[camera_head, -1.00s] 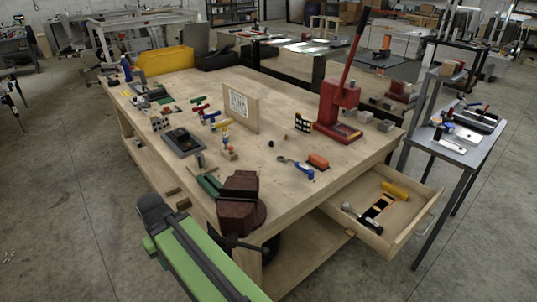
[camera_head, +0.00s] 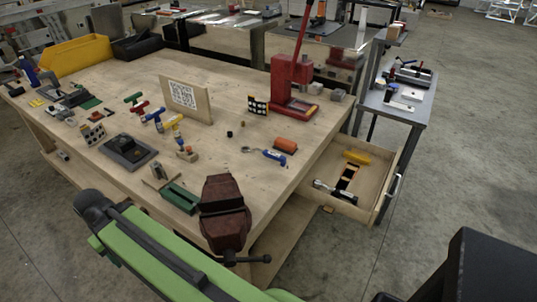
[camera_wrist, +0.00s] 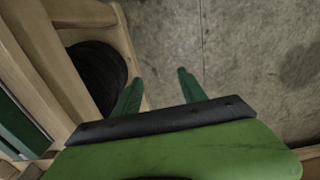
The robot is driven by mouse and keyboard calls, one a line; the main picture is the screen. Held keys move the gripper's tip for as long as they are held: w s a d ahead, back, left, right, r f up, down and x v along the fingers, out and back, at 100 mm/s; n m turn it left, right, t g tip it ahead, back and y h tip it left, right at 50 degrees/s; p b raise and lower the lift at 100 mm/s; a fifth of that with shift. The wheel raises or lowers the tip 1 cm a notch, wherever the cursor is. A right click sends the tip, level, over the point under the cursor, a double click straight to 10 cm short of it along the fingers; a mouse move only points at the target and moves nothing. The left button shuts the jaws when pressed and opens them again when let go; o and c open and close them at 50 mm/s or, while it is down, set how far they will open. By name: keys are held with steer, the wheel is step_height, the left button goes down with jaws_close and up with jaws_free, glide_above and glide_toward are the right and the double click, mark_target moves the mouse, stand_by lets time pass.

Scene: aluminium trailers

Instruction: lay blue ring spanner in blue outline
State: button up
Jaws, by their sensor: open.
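A tool with a blue handle and a metal ring end, which looks like the blue ring spanner (camera_head: 275,157), lies on the workbench (camera_head: 222,148) beside an orange-handled object. I cannot make out a blue outline in either view. My gripper shows in the wrist view (camera_wrist: 158,92) as two green fingers spread apart with nothing between them. They are over bare concrete floor, beside the bench's wooden edge. In the head view my green arm crosses the lower left in front of the bench; the fingers cannot be made out there.
A dark red vise (camera_head: 224,208) stands at the bench's near corner. An open drawer (camera_head: 381,197) juts out on the right, holding a yellow object and other tools. A red press (camera_head: 291,85) and an upright coded board (camera_head: 186,99) stand on the bench.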

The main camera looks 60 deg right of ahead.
steer(key=w+d+r+p, duration=0.1)
steer(key=d+r+p, duration=0.2)
steer(key=r+p, duration=0.3)
steer(key=w+d+r+t+p, duration=0.1)
steer(key=d+r+p, duration=0.1)
steer(key=r+p, duration=0.4)
steer(key=w+d+r+p, duration=0.1)
steer(key=d+r+p, duration=0.2)
steer(key=r+p, duration=0.3)
steer(key=s+d+r+t+y+b, duration=0.1)
steer(key=s+d, duration=0.3)
steer(key=d, duration=1.2)
steer(key=s+d+r+t, duration=0.1)
steer(key=s+d, duration=0.3)
steer(key=d, duration=1.2)
steer(key=s+d+t+h, duration=0.1)
steer(key=s+d+t, duration=0.1)
steer(key=s+d, duration=1.65)
steer(key=b, duration=1.2)
glide_toward(271, 153)
steer(key=x, duration=0.5)
steer(key=shift+f, duration=0.2)
steer(key=shift+w+r, duration=0.1)
